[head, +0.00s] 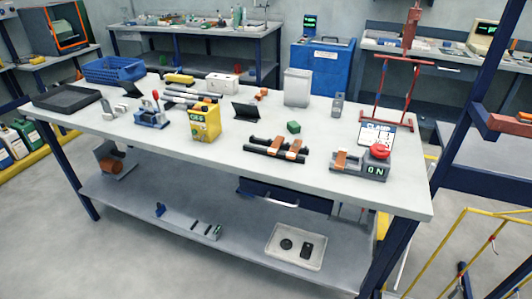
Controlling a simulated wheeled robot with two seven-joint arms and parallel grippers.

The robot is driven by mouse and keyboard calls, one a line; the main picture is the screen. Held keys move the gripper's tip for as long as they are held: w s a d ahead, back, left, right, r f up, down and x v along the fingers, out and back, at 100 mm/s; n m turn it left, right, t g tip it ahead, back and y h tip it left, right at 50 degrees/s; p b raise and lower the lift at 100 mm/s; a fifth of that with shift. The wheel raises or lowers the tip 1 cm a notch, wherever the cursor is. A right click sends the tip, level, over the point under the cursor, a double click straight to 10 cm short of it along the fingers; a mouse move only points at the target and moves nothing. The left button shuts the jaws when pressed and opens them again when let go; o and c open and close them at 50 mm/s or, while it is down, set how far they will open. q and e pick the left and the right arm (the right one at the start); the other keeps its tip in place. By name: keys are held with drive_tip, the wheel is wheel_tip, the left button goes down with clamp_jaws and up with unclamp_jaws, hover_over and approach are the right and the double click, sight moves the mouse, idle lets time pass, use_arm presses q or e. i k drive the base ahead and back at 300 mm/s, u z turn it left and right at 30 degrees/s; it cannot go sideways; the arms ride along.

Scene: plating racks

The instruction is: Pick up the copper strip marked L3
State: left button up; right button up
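Small copper strips stand on the work table (235,165). Two copper-coloured strips, one of them clear at the right end (294,149), sit across a low black rack (262,150) at the front middle of the table. Another copper strip (341,159) is on a grey unit at the right, beside a red button (380,151) and a display reading "ON" (375,171). Any marks on the strips are too small to read, so I cannot tell which is L3. Neither of my grippers is in view.
A yellow box marked "OFF" (204,122), a red-handled clamp (151,117), a black tray (67,99) and a blue bin (114,70) stand left. A green block (293,127) is behind the rack. A red frame (402,88) stands at the right back. The front left tabletop is clear.

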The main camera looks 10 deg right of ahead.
sight(341, 155)
drive_tip(key=u, duration=0.5)
drive_tip(key=i, duration=0.95)
drive_tip(key=u, duration=2.45)
drive_tip(key=i, duration=0.35)
drive_tip(key=z, duration=2.3)
